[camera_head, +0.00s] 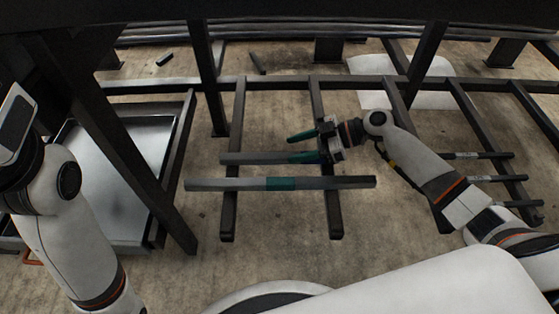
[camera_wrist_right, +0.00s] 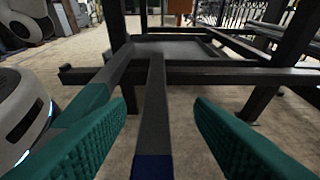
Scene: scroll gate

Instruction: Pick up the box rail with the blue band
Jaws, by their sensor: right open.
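The rail with the blue band shows in the right wrist view (camera_wrist_right: 153,115), running away from the camera between the fingers. Its blue band (camera_wrist_right: 153,167) is at the bottom edge. In the head view this appears to be the farther of two rails (camera_head: 245,158); its band is hidden there by my gripper. My right gripper (camera_head: 292,148) is open, with green pads around or just above this rail; contact cannot be told. A nearer grey rail with a teal band (camera_head: 280,184) lies parallel across the same dark bars. My left arm shows at left, but its gripper is out of frame.
Several shorter dark rails with pale bands (camera_head: 485,179) lie at right on the dark frame. A metal tray (camera_head: 125,150) is at left beside dark posts (camera_head: 208,75). A white panel (camera_head: 440,68) lies behind. Bare floor shows between the bars.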

